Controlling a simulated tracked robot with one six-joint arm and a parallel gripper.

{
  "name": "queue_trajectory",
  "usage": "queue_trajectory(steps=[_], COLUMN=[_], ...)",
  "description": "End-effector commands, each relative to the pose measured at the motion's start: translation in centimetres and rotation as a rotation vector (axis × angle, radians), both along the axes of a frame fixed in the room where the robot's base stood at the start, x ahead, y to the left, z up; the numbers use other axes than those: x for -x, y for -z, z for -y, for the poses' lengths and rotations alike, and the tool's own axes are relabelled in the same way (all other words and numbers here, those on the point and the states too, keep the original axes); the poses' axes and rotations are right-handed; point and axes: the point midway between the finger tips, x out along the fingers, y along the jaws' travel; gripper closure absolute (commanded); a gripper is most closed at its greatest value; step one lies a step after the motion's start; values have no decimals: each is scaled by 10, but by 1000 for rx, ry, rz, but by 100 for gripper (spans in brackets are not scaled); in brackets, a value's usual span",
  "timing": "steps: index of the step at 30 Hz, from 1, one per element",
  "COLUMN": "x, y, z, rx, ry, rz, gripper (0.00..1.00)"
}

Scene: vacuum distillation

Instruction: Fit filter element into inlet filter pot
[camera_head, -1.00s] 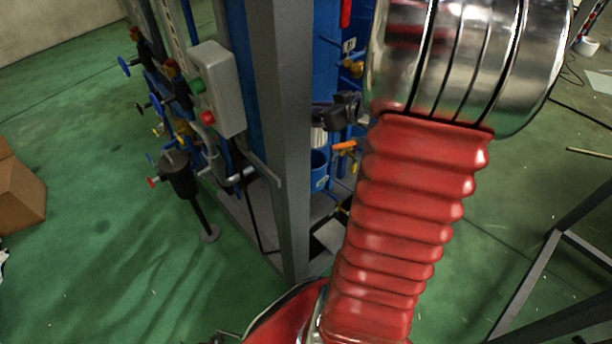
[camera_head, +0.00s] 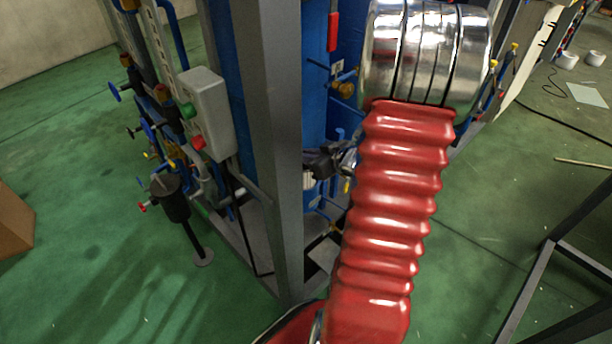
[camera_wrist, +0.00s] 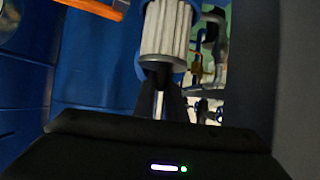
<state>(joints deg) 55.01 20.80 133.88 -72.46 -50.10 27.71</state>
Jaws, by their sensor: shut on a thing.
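The blue inlet filter pot (camera_head: 312,198) appears just beneath the element, partly hidden. Blue also shows around the element's near end in the wrist view. I cannot tell whether the element is inside the pot.
A grey upright post (camera_head: 268,140) stands just left of my gripper. A grey button box (camera_head: 205,108) and valve pipework lie further left. An orange bar (camera_wrist: 95,8) crosses the wrist view's upper left.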

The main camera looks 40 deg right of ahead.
Motion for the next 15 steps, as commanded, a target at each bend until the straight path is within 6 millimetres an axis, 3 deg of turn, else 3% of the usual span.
queue_trajectory(steps=[9, 15], x=[0, -1], y=[41, 46], z=[-1, 0], rx=[-2, 1], ry=[-1, -2], rz=[0, 2], gripper=[100, 100])
